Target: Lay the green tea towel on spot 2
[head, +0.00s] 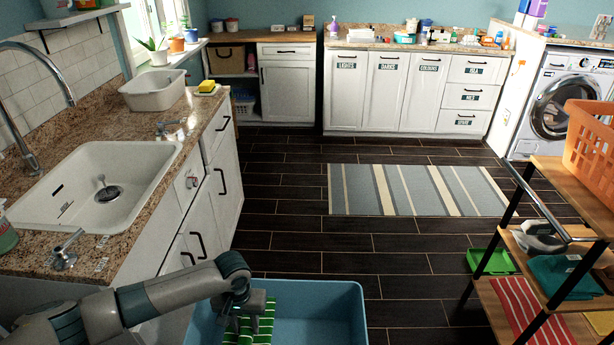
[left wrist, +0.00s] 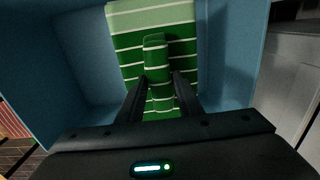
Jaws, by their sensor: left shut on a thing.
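The green tea towel (head: 262,325) has thin pale stripes and is in a blue bin (head: 340,300) in the head view. My left gripper (head: 240,308) reaches down into the bin from the left. In the left wrist view, the towel (left wrist: 182,48) has a raised fold between the two fingers of my left gripper (left wrist: 159,85), which is shut on it. The rest of the towel spreads below, among the bin's blue walls (left wrist: 62,75). My right gripper is not in view. I cannot make out which place is spot 2.
A granite counter with a white sink (head: 150,160) stands left of the bin. At right, a wooden rack (head: 558,185) holds an orange basket (head: 588,140), a red striped cloth (head: 525,310) and a teal cloth (head: 562,275).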

